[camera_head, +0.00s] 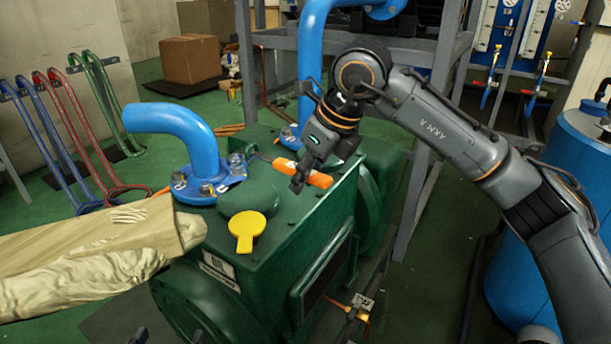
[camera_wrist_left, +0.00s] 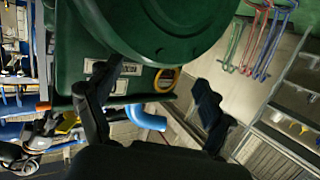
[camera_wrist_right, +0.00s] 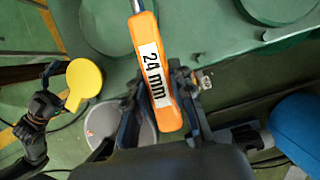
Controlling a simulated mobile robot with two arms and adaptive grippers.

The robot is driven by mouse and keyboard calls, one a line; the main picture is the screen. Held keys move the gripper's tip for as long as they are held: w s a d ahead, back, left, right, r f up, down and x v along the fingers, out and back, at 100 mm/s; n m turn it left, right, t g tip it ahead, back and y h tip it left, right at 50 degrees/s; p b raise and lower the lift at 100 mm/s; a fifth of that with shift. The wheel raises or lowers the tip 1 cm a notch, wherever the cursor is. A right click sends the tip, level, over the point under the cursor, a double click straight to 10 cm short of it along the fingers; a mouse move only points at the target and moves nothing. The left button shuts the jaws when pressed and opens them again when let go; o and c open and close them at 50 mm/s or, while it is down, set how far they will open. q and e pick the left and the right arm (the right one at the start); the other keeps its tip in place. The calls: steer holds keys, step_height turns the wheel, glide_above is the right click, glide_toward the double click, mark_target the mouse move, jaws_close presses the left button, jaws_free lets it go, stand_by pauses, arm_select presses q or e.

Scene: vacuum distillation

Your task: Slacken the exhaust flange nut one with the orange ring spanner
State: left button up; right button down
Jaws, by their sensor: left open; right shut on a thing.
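The orange ring spanner (camera_head: 318,179) lies across the top of the green pump, its ring end toward the blue exhaust flange (camera_head: 207,190). My right gripper (camera_head: 300,183) is shut on its orange handle, which reads "24 mm" in the right wrist view (camera_wrist_right: 155,70). The ring end is beside or over a nut (camera_head: 237,160) at the flange's right edge; I cannot tell whether it is seated. The blue exhaust pipe (camera_head: 185,130) rises from this flange. In the left wrist view, my left gripper (camera_wrist_left: 152,95) is open and empty, below the pump's round green end.
A yellow round piece (camera_head: 247,232) sits at the pump's front top edge. A pale wrapped timber piece (camera_head: 90,255) is at the left. A second blue pipe (camera_head: 312,50) and grey frame posts (camera_head: 430,130) stand behind. A blue tank (camera_head: 560,200) is at the right.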

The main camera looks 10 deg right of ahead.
steer(key=shift+r+p, duration=0.4)
steer(key=shift+r, duration=0.25)
steer(key=shift+r+p, duration=0.35)
steer(key=shift+r, duration=0.1)
steer(key=shift+r+p, duration=0.8)
steer(key=shift+r, duration=0.15)
step_height(320, 180, up, 2)
steer(key=shift+p, duration=0.75)
arm_select(q)
steer(key=s+a+f+g+y, duration=0.1)
steer(key=s+a+f+g, duration=0.2)
steer(key=s+f+g, duration=0.2)
steer(key=s+a+f+g+y, duration=0.2)
steer(key=s+f+g, duration=0.4)
steer(key=s, duration=0.5)
steer(key=shift+a+f+n, duration=0.2)
steer(key=shift+a+n, duration=0.1)
steer(key=shift+a, duration=0.15)
